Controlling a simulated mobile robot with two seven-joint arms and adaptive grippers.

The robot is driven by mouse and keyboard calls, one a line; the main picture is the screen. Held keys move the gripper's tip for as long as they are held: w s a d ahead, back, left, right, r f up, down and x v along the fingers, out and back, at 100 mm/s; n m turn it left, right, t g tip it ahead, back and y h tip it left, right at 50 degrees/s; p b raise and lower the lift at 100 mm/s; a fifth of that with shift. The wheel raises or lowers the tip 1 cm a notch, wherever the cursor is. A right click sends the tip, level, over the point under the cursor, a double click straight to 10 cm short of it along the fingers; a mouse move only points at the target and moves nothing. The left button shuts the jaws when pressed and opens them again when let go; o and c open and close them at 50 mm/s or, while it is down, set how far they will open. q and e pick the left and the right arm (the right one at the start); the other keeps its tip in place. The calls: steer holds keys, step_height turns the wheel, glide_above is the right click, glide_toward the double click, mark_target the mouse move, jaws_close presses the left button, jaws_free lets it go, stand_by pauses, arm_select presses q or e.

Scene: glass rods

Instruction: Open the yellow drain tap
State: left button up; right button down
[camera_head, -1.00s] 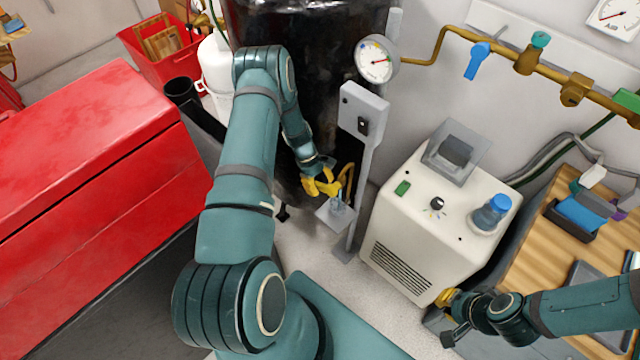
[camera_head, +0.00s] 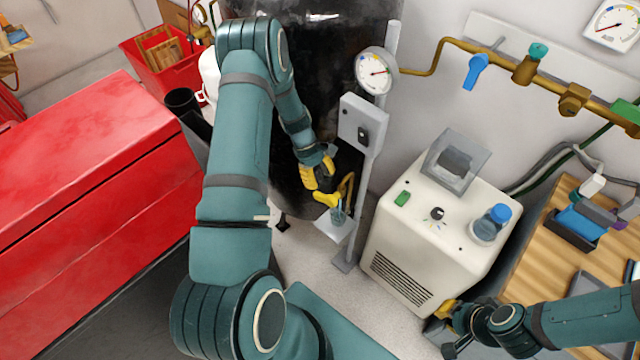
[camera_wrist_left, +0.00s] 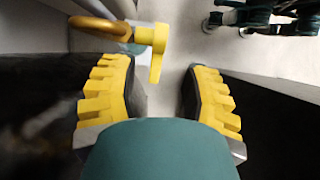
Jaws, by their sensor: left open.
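The yellow drain tap (camera_head: 327,199) sits at the end of a curved brass pipe low on the dark tank. In the left wrist view the yellow tap (camera_wrist_left: 155,45) has its lever pointing toward my gripper, across the line of the brass pipe (camera_wrist_left: 100,27). My left gripper (camera_head: 318,177) is open and empty just above the tap in the head view. In the wrist view its yellow fingers (camera_wrist_left: 160,68) stand apart, with the lever in line with the gap. Contact cannot be told. My right gripper (camera_head: 448,318) is at the lower right; its opening is unclear.
A small clear vessel (camera_head: 338,214) stands on a grey shelf (camera_head: 331,231) under the tap. A grey post with a switch box (camera_head: 362,123) rises right beside it. The black tank (camera_head: 330,90) is behind, and a white machine (camera_head: 425,230) stands to the right.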

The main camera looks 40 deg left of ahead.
arm_select(q)
steer(key=shift+r, duration=0.3)
